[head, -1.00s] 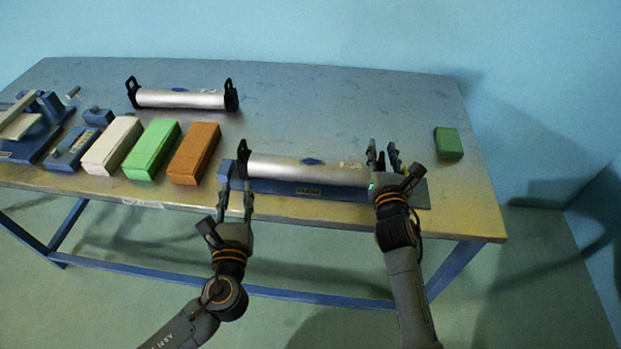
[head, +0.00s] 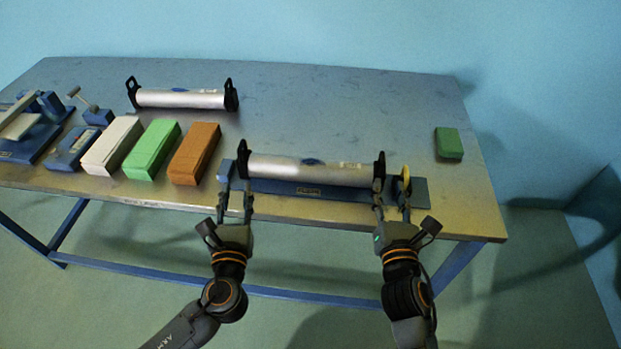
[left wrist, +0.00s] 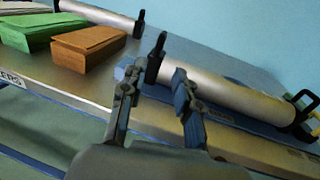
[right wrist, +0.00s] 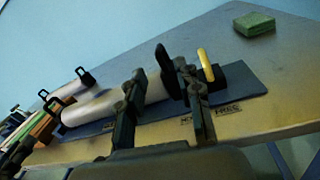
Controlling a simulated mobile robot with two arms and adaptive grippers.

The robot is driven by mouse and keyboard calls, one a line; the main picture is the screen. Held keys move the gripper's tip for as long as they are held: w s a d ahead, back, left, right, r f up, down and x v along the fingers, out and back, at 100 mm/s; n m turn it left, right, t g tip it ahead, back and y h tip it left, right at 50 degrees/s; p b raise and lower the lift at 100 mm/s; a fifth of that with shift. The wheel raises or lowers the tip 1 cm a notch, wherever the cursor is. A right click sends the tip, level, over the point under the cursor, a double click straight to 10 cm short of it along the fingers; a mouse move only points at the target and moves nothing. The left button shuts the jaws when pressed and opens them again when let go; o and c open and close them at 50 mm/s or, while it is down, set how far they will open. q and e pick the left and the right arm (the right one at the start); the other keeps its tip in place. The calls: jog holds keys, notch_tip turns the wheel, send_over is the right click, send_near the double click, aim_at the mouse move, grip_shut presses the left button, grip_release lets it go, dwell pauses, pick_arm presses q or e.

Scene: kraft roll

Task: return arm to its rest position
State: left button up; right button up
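My left gripper (head: 236,201) is open at the left end of the near silver roll (head: 310,170), at the table's front edge. In the left wrist view its fingers (left wrist: 155,85) are apart with nothing between them. My right gripper (head: 392,200) is open in front of the roll's right end. In the right wrist view its fingers (right wrist: 160,90) are apart and look empty. The near roll has black end brackets (head: 379,166) and rests over a blue base plate (head: 330,191). A yellow lever (head: 405,176) stands at its right end.
A second silver roll (head: 182,98) lies at the back left. White (head: 112,145), green (head: 152,149) and orange (head: 194,153) blocks stand left of my left gripper, beside blue devices (head: 72,148). A small green block (head: 448,143) sits at the right. The table's back middle is clear.

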dwell(0.3)
